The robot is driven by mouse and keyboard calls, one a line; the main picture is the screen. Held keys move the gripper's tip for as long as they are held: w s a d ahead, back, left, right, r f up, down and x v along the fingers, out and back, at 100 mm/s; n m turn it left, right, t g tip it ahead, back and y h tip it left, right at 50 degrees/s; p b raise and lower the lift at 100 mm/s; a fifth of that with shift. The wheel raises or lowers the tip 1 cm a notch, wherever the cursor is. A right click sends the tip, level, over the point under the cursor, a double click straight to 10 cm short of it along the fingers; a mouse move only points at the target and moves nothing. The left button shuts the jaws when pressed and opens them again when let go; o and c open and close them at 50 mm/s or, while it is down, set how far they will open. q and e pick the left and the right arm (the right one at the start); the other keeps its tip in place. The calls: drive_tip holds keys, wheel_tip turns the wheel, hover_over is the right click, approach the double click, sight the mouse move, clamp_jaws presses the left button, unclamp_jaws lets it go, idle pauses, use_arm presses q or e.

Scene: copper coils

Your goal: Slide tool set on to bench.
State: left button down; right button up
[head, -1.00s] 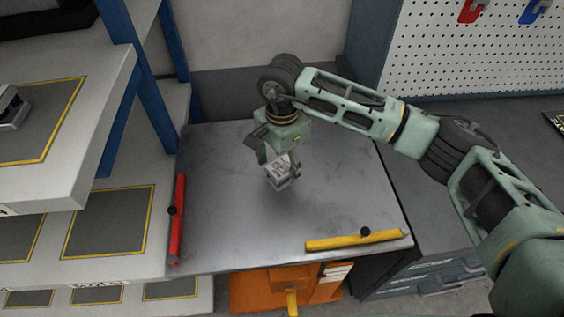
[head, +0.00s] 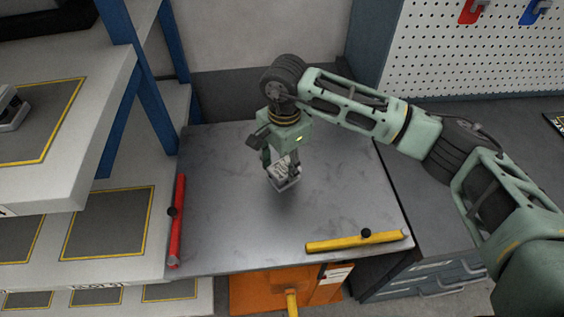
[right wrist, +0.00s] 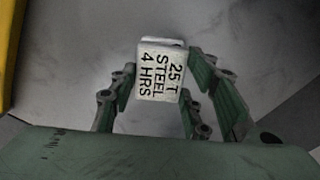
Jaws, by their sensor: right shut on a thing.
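A small light-grey block, apparently the tool set (head: 285,184), is at the middle of the grey metal tabletop (head: 220,220) in the head view. In the right wrist view the block (right wrist: 158,75) bears the black words "25 T STEEL 4 HRS". My right gripper (head: 281,164) comes down over it from above, with its green fingers on both sides, shut on it. I cannot tell whether the block rests on the surface or hangs just above it. A grey bench (head: 440,228) with drawers stands to the right. My left gripper is not in view.
A red bar (head: 178,222) runs along the tabletop's left edge, and a yellow bar (head: 340,243) lies at its front right. An orange machine (head: 258,290) is below. Shelves (head: 100,160) with blue posts stand left. A pegboard (head: 480,60) is behind the bench.

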drive_tip(key=d+b, duration=0.1)
drive_tip(key=d, duration=0.6)
drive_tip(key=shift+s+d, duration=0.15)
drive_tip(key=shift+d, duration=0.2)
drive_tip(key=shift+s+d+b, duration=0.15)
drive_tip(key=shift+d+b, duration=0.8)
drive_tip(key=shift+d, duration=2.55)
drive_tip(key=shift+s+d+b, duration=0.1)
drive_tip(key=shift+d+b, duration=0.85)
drive_tip(key=shift+d, duration=2.55)
drive_tip(key=shift+s+d+b, duration=0.1)
drive_tip(key=shift+d+b, duration=0.4)
drive_tip(key=shift+d, duration=1.7)
drive_tip(key=d+b, duration=0.1)
drive_tip(key=d, duration=0.6)
drive_tip(key=shift+s+d, duration=0.3)
drive_tip(key=shift+d, duration=4.15)
drive_tip(key=o, duration=1.2)
